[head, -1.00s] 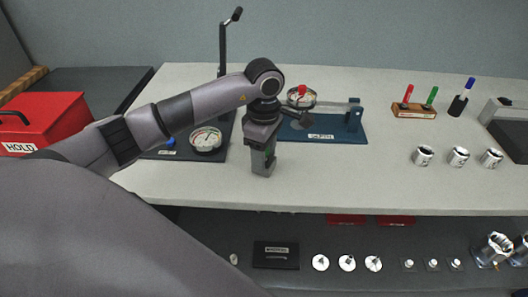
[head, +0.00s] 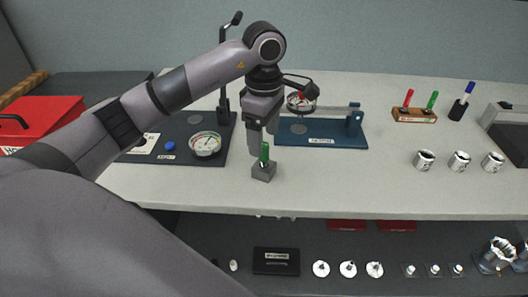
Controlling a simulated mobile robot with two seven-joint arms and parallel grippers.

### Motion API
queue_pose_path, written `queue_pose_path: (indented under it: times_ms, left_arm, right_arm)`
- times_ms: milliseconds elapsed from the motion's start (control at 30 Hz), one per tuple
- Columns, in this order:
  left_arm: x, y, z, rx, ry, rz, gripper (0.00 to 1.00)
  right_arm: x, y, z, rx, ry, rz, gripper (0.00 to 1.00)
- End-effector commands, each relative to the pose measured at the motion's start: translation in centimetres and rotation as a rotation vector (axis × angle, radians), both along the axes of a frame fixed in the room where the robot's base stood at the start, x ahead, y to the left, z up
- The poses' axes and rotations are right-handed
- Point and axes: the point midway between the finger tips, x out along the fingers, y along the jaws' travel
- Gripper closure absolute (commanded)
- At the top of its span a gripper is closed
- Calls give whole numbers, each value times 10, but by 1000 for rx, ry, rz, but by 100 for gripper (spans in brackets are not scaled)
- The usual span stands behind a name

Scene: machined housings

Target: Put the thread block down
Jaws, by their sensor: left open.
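The thread block, a small grey block (head: 263,173) with a green upright piece (head: 265,152) on top, stands upright on the light worktop (head: 330,190) near its front edge. My left gripper (head: 264,142) is open just above the block, its fingers pointing down around the top of the green piece. The fingers hide part of that green piece, and I cannot tell whether they touch it. My right gripper is not in view.
Several metal housings (head: 424,160) stand at the right. The worktop between is clear. A red box (head: 45,120) is at far left.

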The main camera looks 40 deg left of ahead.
Motion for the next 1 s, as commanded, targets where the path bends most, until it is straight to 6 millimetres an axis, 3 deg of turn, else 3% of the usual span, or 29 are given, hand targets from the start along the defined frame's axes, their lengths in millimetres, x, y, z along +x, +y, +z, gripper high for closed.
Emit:
queue_pose_path:
  times_ms: [100,300,1000]
  left_arm:
    - [1,0,24,0,-4,1,26]
    - [0,0,45,-1,-1,0,26]
    - [0,0,49,0,1,1,26]
  right_arm:
    - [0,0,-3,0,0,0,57]
    - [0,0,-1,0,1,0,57]
    - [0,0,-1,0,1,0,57]
